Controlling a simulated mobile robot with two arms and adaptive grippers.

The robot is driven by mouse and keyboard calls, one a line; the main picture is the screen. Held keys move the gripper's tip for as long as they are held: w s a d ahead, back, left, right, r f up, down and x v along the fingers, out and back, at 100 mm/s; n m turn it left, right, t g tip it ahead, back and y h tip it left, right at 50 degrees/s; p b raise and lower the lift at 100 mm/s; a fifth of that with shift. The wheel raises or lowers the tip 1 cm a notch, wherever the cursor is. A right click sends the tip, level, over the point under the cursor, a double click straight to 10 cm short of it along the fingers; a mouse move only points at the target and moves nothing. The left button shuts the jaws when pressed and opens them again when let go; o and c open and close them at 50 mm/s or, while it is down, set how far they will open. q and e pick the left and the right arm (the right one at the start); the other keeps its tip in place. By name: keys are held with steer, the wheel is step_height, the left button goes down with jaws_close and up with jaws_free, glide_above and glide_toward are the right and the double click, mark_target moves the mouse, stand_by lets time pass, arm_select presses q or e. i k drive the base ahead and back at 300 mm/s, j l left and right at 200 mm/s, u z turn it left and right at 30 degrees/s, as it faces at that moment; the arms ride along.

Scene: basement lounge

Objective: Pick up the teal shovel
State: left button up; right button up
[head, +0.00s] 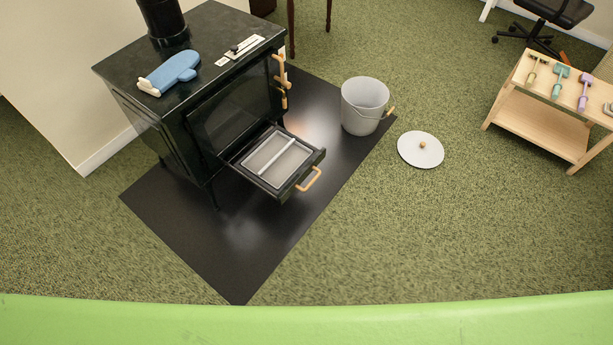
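The teal shovel (560,77) lies on the top of a light wooden stand (534,115) at the far right. It lies between a similar olive-handled tool (536,67) on its left and a purple one (585,89) on its right. Its finer shape is too small to make out. Neither of my grippers is in the head view.
A black stove (235,40) with an open ash drawer (278,162) stands on a dark floor plate (240,255). A blue mitt (170,73) lies on the stove. A grey bucket (364,103) and its lid (421,149) are on the floor. Green carpet in front is clear.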

mark_target(562, 70)
steer(key=z, duration=1.5)
steer(key=i+l+u, duration=0.1)
steer(key=i+u, duration=0.25)
steer(key=i, duration=1.3)
